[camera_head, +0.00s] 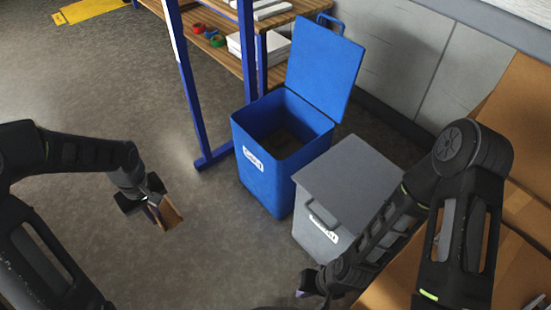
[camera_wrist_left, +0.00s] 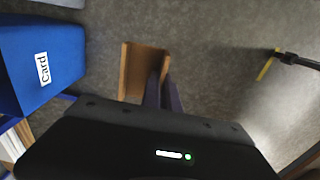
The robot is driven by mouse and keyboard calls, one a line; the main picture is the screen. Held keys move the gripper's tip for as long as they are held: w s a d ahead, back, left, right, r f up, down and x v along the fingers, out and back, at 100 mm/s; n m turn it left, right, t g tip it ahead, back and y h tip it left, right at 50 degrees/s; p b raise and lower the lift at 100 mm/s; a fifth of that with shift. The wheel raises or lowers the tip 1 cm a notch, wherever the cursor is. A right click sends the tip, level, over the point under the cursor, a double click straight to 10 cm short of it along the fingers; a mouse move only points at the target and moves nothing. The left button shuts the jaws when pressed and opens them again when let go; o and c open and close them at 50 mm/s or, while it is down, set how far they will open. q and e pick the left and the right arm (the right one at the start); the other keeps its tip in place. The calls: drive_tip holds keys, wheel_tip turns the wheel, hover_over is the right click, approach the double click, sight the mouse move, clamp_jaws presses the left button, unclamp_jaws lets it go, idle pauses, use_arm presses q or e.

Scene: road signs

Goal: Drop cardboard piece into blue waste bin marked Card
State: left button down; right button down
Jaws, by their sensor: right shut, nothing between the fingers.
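The brown cardboard piece (camera_head: 170,214) is an angled strip, held above the floor; it also shows in the left wrist view (camera_wrist_left: 132,72). My left gripper (camera_head: 153,205) is shut on it, with the fingers (camera_wrist_left: 164,92) at its edge. The blue waste bin (camera_head: 262,178) stands right of my left gripper, apart from it, with its lid raised and its mouth open. Its white label reads "Card" in the left wrist view (camera_wrist_left: 42,68). My right gripper (camera_head: 308,284) is shut and empty, low in front of the grey bin. Its fingertips are partly hidden.
A grey bin (camera_head: 345,185) with a closed lid stands right of the blue bin. A blue-framed shelf (camera_head: 188,85) with wooden boards is behind it. Cardboard boxes (camera_head: 520,95) stand at the right. The floor between my left gripper and the blue bin is clear.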

use_arm(q)
drive_tip(key=w+r, duration=0.1)
drive_tip(key=w+d+r+m, duration=0.1)
drive_tip(key=w+r, duration=0.1)
drive_tip(key=w+d+r+m, duration=0.1)
drive_tip(key=w, duration=0.1)
drive_tip(key=shift+w+r, duration=0.15)
drive_tip(key=shift+r, duration=0.25)
drive_tip(key=w+d+r+m, duration=0.3)
drive_tip(key=d+r, duration=0.2)
drive_tip(key=r, duration=0.3)
drive_tip(key=w+d+r+m, duration=0.3)
drive_tip(key=w+d+r, duration=0.1)
drive_tip(key=r, duration=0.4)
drive_tip(key=shift+w+d, duration=0.15)
drive_tip(key=shift+d, duration=0.75)
drive_tip(key=shift+d, duration=0.1)
